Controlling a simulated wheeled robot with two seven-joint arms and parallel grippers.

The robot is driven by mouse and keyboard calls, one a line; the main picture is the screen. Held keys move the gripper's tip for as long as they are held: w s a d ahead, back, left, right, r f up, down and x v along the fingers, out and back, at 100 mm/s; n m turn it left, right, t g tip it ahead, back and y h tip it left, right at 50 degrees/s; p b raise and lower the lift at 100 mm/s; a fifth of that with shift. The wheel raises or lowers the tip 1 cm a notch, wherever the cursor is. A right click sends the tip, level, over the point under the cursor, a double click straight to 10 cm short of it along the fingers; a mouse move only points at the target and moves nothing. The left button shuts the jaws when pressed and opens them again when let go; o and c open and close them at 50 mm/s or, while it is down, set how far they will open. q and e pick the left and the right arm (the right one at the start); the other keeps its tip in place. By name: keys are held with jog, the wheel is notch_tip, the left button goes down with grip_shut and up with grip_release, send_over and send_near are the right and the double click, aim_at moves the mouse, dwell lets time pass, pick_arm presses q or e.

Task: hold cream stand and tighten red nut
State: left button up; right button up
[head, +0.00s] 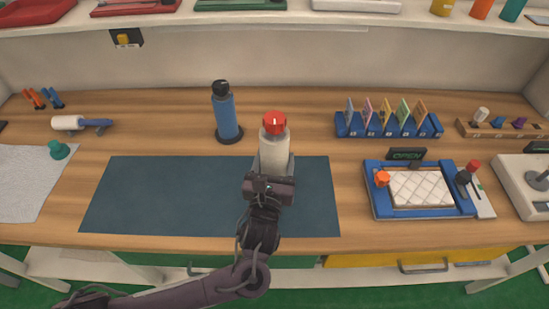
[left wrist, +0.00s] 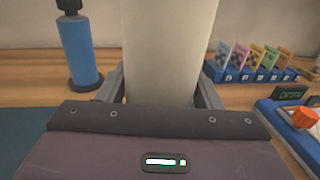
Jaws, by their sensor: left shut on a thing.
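The cream stand (head: 273,147) stands upright at the back right part of the dark blue mat, with the red nut (head: 274,123) on its top. My left gripper (head: 272,178) reaches in from the front and is shut on the cream stand low on its body. In the left wrist view the stand (left wrist: 168,50) fills the middle, between the two grey fingers (left wrist: 162,95). The nut is out of that view. The stand's foot is hidden behind my gripper in the head view. My right gripper is not in view.
A blue bottle (head: 226,115) stands left of the cream stand. A blue rack of cards (head: 388,130) and a blue-framed tray (head: 375,205) with an orange knob (head: 382,179) are on the right. The dark mat (head: 150,200) is bare on its left.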

pick_arm(q)
jog(key=shift+f+b, duration=1.85)
jog(key=shift+f, duration=2.15)
